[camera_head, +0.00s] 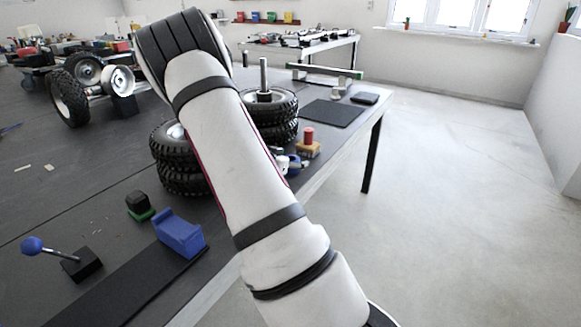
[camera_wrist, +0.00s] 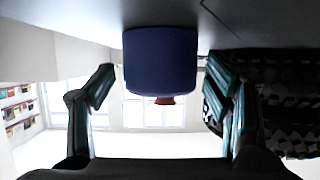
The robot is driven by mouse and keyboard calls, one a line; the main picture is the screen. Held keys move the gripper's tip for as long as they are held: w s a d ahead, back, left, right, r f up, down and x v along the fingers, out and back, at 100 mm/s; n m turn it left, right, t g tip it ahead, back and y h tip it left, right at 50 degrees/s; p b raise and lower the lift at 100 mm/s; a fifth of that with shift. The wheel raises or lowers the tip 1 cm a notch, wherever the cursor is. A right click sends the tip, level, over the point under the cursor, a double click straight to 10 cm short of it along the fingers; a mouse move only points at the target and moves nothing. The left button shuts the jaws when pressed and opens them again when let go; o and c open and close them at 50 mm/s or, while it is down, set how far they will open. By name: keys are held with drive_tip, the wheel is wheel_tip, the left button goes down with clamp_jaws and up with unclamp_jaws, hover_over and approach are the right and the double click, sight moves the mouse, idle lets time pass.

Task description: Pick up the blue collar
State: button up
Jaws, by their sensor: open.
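The blue collar (camera_wrist: 160,62) is a dark blue cylinder at the upper middle of the wrist view. This view looks upside down, with the dark table surface along the top, and the collar stands on that surface. My gripper (camera_wrist: 160,88) is open, with one finger left of the collar and one right of it. Gaps show between fingers and collar, so nothing is gripped. In the head view my white arm hides most of the gripper area. Small blue and white parts (camera_head: 292,163) show beside the arm there; I cannot tell whether the collar is among them.
Stacked black tyres (camera_head: 178,160) stand close by and also show on the right of the wrist view (camera_wrist: 290,105). A red cylinder on a wooden base (camera_head: 308,143) stands beyond the collar. A blue cradle (camera_head: 180,236) and a blue-knobbed lever (camera_head: 60,255) are nearer.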

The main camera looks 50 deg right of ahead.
drive_tip(key=shift+d, duration=0.1)
drive_tip(key=c, duration=1.2)
drive_tip(key=shift+c, duration=0.2)
drive_tip(key=shift+r, duration=0.2)
